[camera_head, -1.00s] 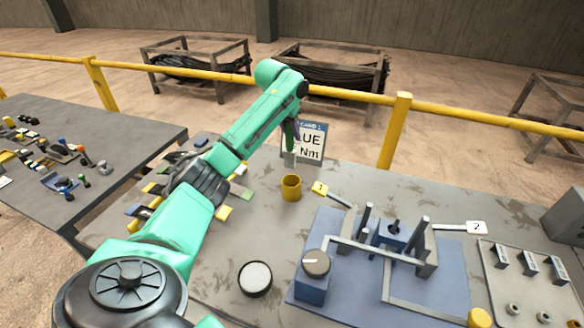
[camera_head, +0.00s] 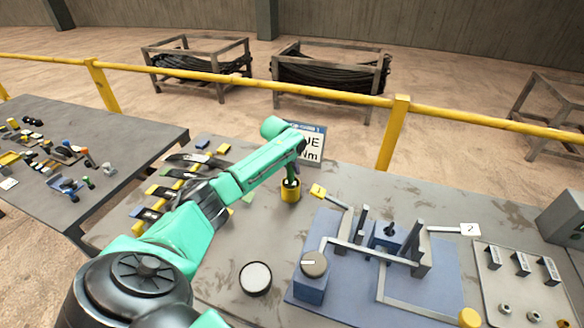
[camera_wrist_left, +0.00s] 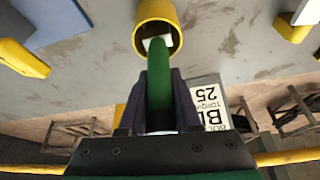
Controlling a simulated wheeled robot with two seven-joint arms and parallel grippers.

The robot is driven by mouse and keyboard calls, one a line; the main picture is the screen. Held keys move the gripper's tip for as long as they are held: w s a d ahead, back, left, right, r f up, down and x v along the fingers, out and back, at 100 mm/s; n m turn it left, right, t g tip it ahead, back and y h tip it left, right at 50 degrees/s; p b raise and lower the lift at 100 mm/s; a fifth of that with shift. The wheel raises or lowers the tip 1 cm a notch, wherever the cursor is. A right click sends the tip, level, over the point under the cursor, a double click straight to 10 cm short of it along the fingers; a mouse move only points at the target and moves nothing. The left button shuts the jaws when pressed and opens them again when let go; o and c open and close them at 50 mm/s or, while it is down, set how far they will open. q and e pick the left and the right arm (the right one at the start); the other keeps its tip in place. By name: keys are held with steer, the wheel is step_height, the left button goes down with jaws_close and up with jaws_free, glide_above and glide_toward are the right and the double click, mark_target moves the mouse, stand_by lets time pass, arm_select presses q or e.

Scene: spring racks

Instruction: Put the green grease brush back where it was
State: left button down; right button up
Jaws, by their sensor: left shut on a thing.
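The green grease brush (camera_wrist_left: 160,85) is held in my left gripper (camera_wrist_left: 158,115), which is shut on its green handle. In the left wrist view its pale tip reaches into the mouth of the yellow cup (camera_wrist_left: 172,15). In the head view the yellow cup (camera_head: 291,193) stands upright on the table, and my left gripper (camera_head: 292,170) is right above it. The brush's lower end is hidden by the cup wall in the head view, so I cannot tell how deep it sits. My right gripper is not in view.
A blue fixture plate (camera_head: 340,295) with metal posts and a knob lies right of the cup. A round white-topped tin (camera_head: 255,278) stands in front. A torque sign (camera_head: 312,145) stands behind the cup. Several tagged tools lie left, partly behind my arm.

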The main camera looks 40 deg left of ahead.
arm_select(q)
steer(key=c, duration=0.6)
jaws_free()
steer(key=b+v, duration=0.2)
steer(key=v, duration=1)
steer(key=shift+r, duration=0.2)
steer(key=shift+w, duration=0.1)
